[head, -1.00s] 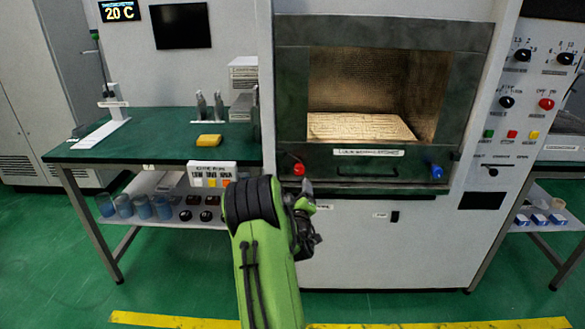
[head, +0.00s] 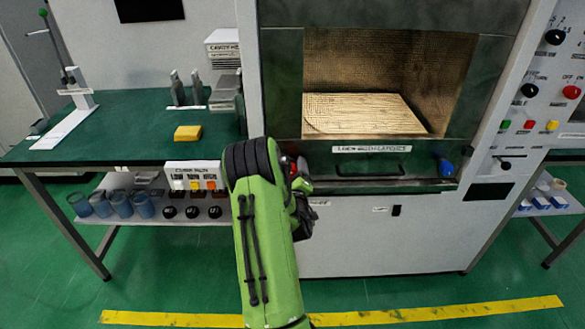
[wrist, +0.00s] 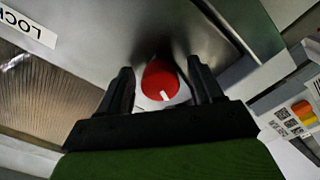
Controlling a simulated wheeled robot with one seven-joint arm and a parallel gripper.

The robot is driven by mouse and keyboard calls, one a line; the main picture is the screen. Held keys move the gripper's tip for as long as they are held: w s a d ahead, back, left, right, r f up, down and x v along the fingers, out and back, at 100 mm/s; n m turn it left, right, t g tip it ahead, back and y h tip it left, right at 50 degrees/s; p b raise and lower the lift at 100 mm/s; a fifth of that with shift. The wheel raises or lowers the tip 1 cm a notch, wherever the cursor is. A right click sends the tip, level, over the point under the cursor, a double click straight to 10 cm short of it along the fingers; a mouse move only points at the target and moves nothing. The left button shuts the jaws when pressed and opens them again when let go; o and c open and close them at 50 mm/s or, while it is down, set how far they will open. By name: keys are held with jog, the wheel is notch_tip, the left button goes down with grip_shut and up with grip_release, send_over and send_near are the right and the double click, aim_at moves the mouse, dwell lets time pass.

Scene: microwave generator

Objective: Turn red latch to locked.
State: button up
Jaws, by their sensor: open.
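The red latch (wrist: 160,80) is a round red knob with a white mark, at the lower left of the microwave door frame. In the wrist view it sits between the two black fingers of my gripper (wrist: 162,88), which is open. The fingers are on either side of the knob; I cannot tell if they touch it. In the head view my arm hides most of the latch, and only a bit of red (head: 284,160) shows beside my gripper (head: 300,185). A blue latch (head: 445,167) is at the lower right of the door.
The microwave chamber (head: 375,75) shows a lit interior with a flat patterned plate (head: 365,113). A green table (head: 130,140) with a yellow block (head: 187,132) stands at left. A control panel (head: 535,90) is at right. Green floor lies in front.

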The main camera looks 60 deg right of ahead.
jog(key=c, duration=1)
jog(key=shift+o, duration=0.2)
jog(key=shift+m, duration=0.4)
jog(key=o, duration=1)
jog(key=shift+c, duration=0.2)
jog(key=shift+f, duration=0.1)
